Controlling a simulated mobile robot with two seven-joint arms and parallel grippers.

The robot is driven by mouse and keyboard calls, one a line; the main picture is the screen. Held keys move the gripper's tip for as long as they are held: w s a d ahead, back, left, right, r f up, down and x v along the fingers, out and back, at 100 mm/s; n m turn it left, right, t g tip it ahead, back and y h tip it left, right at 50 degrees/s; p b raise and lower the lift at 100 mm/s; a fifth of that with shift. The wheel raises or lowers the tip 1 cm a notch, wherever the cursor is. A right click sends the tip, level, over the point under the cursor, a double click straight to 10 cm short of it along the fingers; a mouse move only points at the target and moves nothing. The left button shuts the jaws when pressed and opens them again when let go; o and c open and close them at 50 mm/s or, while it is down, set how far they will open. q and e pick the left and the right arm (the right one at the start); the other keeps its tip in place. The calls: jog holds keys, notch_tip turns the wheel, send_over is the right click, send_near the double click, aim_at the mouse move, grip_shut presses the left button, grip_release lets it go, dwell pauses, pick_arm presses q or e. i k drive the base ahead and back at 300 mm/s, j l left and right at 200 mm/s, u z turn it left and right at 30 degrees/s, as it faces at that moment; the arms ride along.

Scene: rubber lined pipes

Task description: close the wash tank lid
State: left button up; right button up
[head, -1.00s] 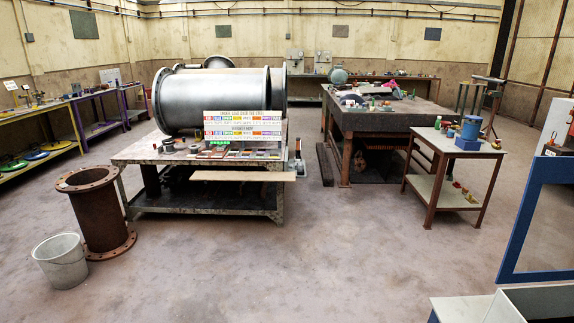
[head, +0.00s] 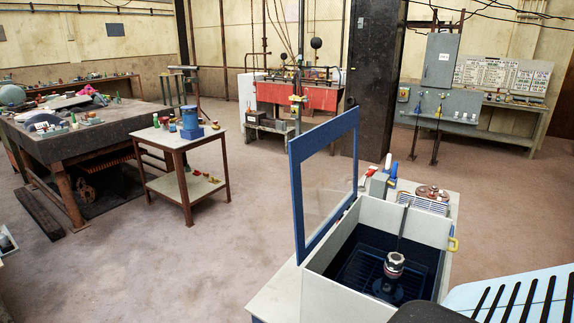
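The wash tank (head: 332,287) is a pale box with a dark blue inside, at the lower right of the head view. Its lid (head: 325,190) is a blue frame around a clear pane. The lid stands open, about upright, along the tank's left side. Inside the tank a part with a metallic top (head: 394,262) stands over a dark grid floor, with a thin dark rod rising above it. A yellow handle (head: 453,245) sits on the tank's right wall. Neither of my grippers is in view.
A small table (head: 180,155) with a blue device stands left of the tank, and a large workbench (head: 75,140) farther left. A dark column (head: 372,85) rises behind the tank. A light blue slotted panel (head: 520,297) fills the lower right corner. The floor between small table and tank is clear.

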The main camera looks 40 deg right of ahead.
aim_at(300, 148)
jog(key=i+z, duration=0.25)
jog(key=z, duration=0.2)
jog(key=i+j+z, duration=0.2)
jog(key=z, duration=0.25)
jog(key=i+j+z, duration=0.2)
jog(key=z, duration=0.25)
jog(key=i+j+z, duration=0.15)
jog(key=j+z, duration=0.15)
jog(key=z, duration=0.15)
jog(key=i+j+z, duration=0.1)
jog(key=j+z, duration=0.3)
jog(key=i+j+z, duration=0.15)
jog(key=j+z, duration=0.25)
jog(key=i+j+z, duration=0.15)
jog(key=j+z, duration=0.25)
jog(key=i+j+z, duration=0.2)
